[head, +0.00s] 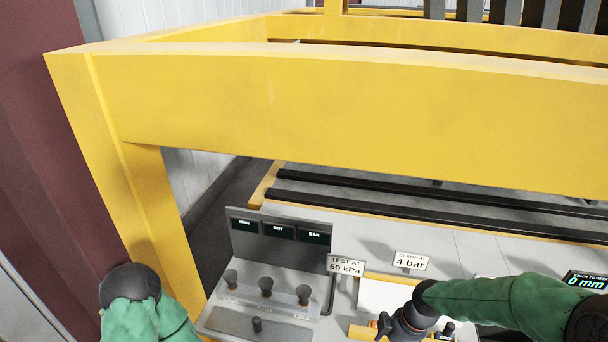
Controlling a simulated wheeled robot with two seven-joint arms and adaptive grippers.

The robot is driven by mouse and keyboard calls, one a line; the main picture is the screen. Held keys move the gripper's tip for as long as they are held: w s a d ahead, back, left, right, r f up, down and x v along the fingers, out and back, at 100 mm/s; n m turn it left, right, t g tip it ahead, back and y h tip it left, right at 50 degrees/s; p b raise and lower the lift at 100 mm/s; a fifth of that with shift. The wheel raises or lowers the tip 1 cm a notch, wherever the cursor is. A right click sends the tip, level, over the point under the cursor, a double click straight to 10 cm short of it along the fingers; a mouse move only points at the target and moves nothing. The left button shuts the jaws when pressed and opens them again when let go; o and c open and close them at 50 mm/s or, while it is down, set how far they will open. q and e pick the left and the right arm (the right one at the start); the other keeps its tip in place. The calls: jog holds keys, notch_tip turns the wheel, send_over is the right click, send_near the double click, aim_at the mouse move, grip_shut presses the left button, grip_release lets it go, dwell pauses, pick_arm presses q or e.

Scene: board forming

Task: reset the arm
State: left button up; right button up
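My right arm, in a green sleeve, reaches in from the right edge. Its dark gripper (386,328) points down and left at the bottom of the head view, over the front of the control bench by a yellow-edged panel. Its fingertips are small and partly cut off by the frame, so I cannot tell if they are open or shut, or touching anything. My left arm shows at the lower left only as a green sleeve and a dark rounded joint. My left gripper is out of view.
A large yellow frame (300,100) crosses the view. Below it stand a grey console (276,240) with several black knobs and small displays, a "TEST AT 50 kPa" sign (345,265), a "CLAMP AT 4 bar" sign (411,262) and a "0 mm" display (586,281). Black rails run behind.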

jog(key=s+a+f+m, duration=0.3)
jog(key=s+f+m, duration=0.2)
jog(key=f, duration=0.3)
jog(key=s+a+f+m+y, duration=0.1)
jog(key=s+a+f+m, duration=0.35)
jog(key=f, duration=0.35)
jog(key=s+a+f+m, duration=0.2)
jog(key=s+f+m, duration=0.3)
jog(key=f, duration=0.3)
notch_tip(320, 180, down, 26)
jog(key=w+a+n+b, duration=0.1)
jog(key=w+a+b, duration=0.1)
jog(key=b, duration=2.6)
jog(key=shift+w+r, duration=0.2)
jog(key=shift+w, duration=0.15)
